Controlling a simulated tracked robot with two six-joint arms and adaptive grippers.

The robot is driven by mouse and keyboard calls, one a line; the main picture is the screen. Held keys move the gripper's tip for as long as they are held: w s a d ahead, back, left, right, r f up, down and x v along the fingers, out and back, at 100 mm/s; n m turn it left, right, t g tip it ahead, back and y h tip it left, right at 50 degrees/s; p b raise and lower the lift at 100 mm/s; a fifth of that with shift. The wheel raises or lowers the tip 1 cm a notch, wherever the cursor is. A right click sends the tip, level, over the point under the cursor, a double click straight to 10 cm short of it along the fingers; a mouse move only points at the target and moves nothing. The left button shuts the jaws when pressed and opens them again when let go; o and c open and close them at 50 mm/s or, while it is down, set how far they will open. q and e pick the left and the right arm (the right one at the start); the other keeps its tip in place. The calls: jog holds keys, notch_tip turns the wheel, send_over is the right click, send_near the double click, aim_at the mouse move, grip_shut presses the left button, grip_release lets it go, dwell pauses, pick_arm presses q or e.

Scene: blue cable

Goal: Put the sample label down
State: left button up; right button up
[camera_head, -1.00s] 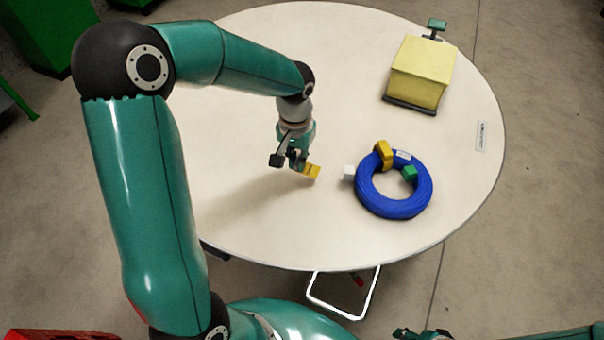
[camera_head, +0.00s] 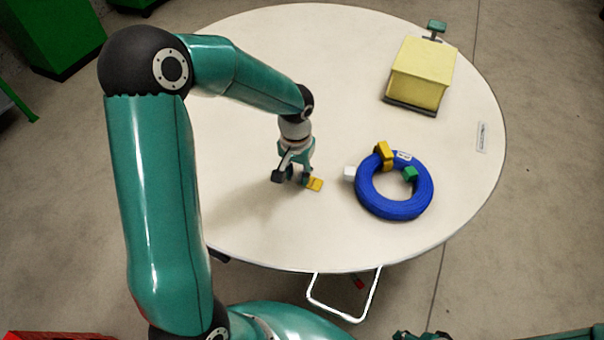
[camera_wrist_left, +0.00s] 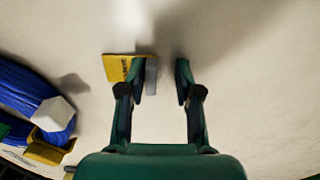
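The sample label, a small yellow tag (camera_head: 314,184) with dark print, appears to lie on the round table, left of the blue cable coil (camera_head: 394,212). In the left wrist view the yellow label (camera_wrist_left: 119,68) shows beside the left fingertip, and its grey tab (camera_wrist_left: 151,76) stands just inside that finger. My left gripper (camera_head: 291,179) is low over the table; in the wrist view its fingers (camera_wrist_left: 161,80) are apart, with a clear gap between the tab and the right finger. A part at the bottom edge, probably my right gripper (camera_head: 420,334), is mostly cut off.
A yellow box (camera_head: 422,75) stands at the back right. A small printed strip (camera_head: 482,138) lies near the right edge. The table (camera_head: 240,225) is clear around the label's left.

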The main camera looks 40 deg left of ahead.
pick_arm(q)
jog(key=shift+r, duration=0.15)
notch_tip(320, 180, up, 12)
jog(key=p, duration=0.1)
dwell(0.6)
